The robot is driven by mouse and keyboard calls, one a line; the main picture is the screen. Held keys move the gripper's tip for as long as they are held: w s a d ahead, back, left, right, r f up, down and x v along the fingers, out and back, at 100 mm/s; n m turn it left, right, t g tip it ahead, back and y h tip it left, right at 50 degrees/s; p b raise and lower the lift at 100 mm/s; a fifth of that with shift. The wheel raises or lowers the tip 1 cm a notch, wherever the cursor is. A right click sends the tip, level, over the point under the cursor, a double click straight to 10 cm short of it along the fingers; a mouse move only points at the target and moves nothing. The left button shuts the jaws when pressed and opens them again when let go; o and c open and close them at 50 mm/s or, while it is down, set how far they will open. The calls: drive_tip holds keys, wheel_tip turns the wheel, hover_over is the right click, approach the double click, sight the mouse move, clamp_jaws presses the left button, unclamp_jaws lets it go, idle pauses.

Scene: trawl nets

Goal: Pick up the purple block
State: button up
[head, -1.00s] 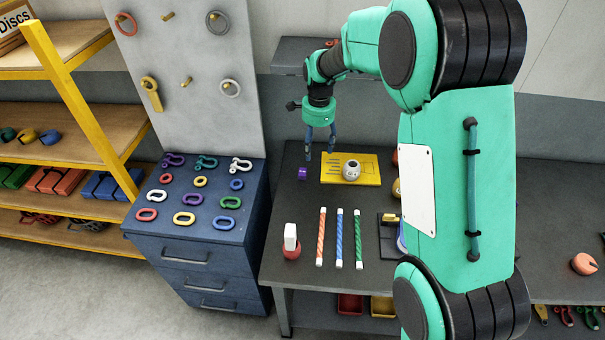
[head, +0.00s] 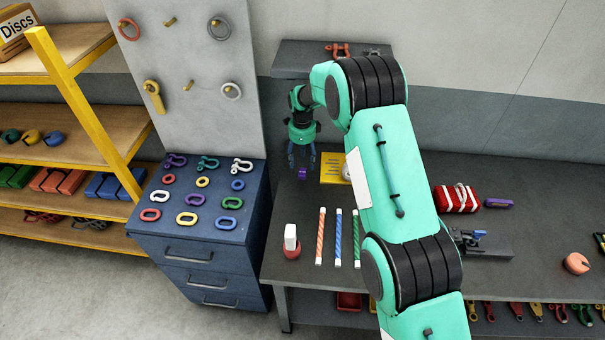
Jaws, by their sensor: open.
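The small purple block (head: 303,174) sits on the dark workbench, left of the yellow board (head: 332,168). My gripper (head: 302,167) points down over the block with its two blue fingers spread apart. The block shows between and just below the fingertips in the head view. I cannot tell whether a finger touches it or how high the tips are above the bench. My arm hides part of the yellow board and the bench behind it.
Orange, blue and green striped rods (head: 338,237) and a red-and-white object (head: 291,241) lie in front. A blue cabinet (head: 198,255) with shackles and rings stands left. A red striped bag (head: 456,198) and a purple item (head: 498,203) lie right of my arm.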

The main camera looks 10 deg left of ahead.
sight(303, 172)
idle(0.3)
drive_tip(key=shift+f, duration=1.2)
drive_tip(key=shift+w+f, duration=0.1)
drive_tip(key=shift+f, duration=2.45)
drive_tip(key=shift+c, duration=0.2)
drive_tip(key=c, duration=1.4)
